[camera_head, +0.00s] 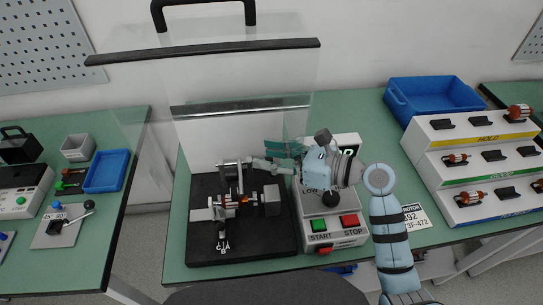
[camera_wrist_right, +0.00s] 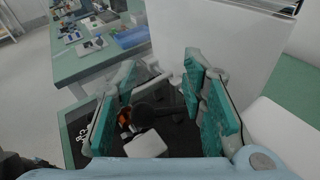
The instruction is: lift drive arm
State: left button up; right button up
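The test fixture stands on a black base plate (camera_head: 250,240) on the green table. A rotor with orange windings (camera_head: 229,200) lies across it between grey supports. A grey bar, probably the drive arm (camera_wrist_right: 160,82), shows between my fingers in the right wrist view, with a dark rounded part (camera_wrist_right: 145,115) below it. Which fixture part is the drive arm is hard to tell in the head view. My right gripper (camera_head: 262,162) reaches in from the right above the fixture's back right. Its teal pads stand wide apart in the wrist view (camera_wrist_right: 160,108), with nothing clamped. My left gripper is out of view.
A clear guard with a dark edge (camera_head: 205,51) stands raised behind the fixture. A control box with green START and red STOP buttons (camera_head: 335,236) is right of the base plate. A blue bin (camera_head: 432,95) and a rotor rack (camera_head: 470,140) stand farther right.

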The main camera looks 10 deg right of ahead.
jog(key=v, duration=0.8)
jog(key=shift+s+d+f, duration=0.1)
